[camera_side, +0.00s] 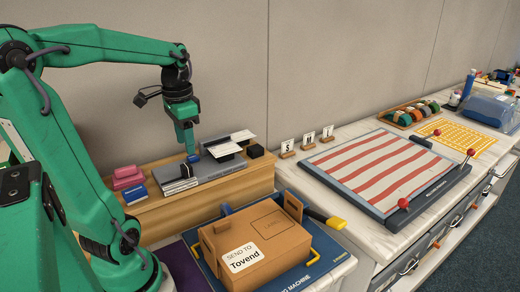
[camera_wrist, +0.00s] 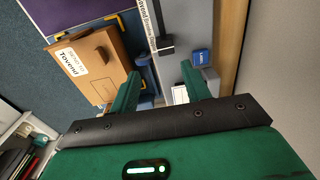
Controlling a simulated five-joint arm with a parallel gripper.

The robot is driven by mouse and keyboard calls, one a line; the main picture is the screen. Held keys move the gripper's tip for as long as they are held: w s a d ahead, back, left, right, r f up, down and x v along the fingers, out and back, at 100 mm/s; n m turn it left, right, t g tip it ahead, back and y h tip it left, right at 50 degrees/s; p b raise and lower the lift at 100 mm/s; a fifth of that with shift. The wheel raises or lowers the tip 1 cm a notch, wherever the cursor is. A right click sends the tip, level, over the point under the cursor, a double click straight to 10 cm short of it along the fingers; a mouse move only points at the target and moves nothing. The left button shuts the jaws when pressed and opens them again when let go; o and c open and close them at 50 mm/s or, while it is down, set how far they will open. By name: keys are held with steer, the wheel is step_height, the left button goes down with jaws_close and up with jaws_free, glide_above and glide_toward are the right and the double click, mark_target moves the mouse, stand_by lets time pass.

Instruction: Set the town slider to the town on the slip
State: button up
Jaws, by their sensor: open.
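The slip (camera_side: 243,256) reads "SEND TO Tovend" and sits on the cardboard box's front; it also shows in the wrist view (camera_wrist: 71,62). A grey device (camera_side: 205,170) lies on the wooden ledge, with white strips (camera_side: 232,140) and black holders on it. A small blue block (camera_side: 193,158) is on it by my gripper (camera_side: 187,150); I cannot tell whether they touch. In the wrist view my gripper (camera_wrist: 160,70) is open. There, a strip reading "Tovend" (camera_wrist: 143,15), a black holder (camera_wrist: 165,45) and a blue block with white lettering (camera_wrist: 200,57) show beyond the fingers. Which part is the slider is unclear.
The cardboard box (camera_side: 270,235) stands on a blue machine in front of the ledge. Pink blocks (camera_side: 128,177) and a dark blue block (camera_side: 135,195) lie on the ledge's left. A striped board (camera_side: 380,170) and small number cards (camera_side: 308,138) stand to the right.

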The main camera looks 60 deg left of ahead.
mark_target(186, 166)
steer(key=shift+s+a, duration=0.2)
steer(key=shift+a, duration=0.45)
steer(key=shift+f, duration=0.15)
steer(key=shift+f, duration=3.85)
steer(key=shift+c, duration=0.2)
jaws_close()
